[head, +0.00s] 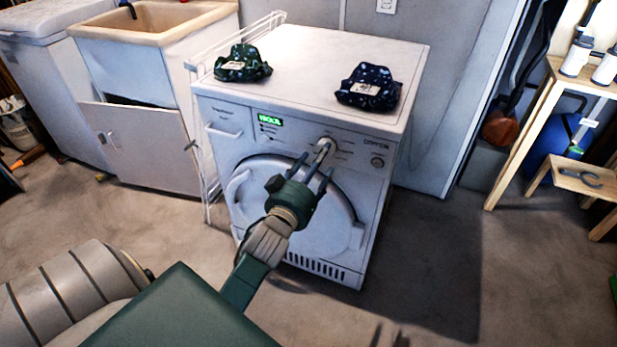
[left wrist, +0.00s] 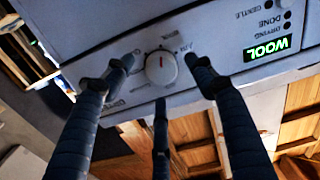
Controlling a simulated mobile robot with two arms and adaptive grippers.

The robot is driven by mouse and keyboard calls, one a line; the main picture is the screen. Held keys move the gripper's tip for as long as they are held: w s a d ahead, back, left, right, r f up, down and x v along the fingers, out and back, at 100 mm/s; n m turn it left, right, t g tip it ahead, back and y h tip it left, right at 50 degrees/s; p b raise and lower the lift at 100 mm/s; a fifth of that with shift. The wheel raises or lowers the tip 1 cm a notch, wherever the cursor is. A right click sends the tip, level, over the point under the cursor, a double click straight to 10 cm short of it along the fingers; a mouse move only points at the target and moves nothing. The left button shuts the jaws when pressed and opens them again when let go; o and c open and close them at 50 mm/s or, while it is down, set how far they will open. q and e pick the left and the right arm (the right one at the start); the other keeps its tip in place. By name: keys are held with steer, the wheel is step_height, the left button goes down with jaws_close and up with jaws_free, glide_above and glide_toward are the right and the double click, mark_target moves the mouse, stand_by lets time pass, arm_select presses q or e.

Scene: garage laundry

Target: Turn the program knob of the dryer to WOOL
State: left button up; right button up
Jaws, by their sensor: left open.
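The white dryer (head: 290,225) stands in the middle of the head view. Its program knob (head: 325,147) is on the front panel and fills the middle of the left wrist view (left wrist: 160,68). The knob is round and white with a red mark near the top edge in that view. The green display (head: 269,120) reads WOOL in the left wrist view (left wrist: 266,49), where the panel is upside down. My left gripper (head: 316,168) is open, with fingertips on either side of the knob and gaps visible between them and it. My right gripper is not in view.
Two dark patterned cloth bundles, one green (head: 243,64) and one navy (head: 369,88), lie on the dryer top. A sink cabinet (head: 145,140) and a wire rack (head: 215,60) stand at left. A wooden shelf (head: 525,130) stands at right.

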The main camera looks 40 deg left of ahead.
arm_select(q)
steer(key=v, duration=0.9)
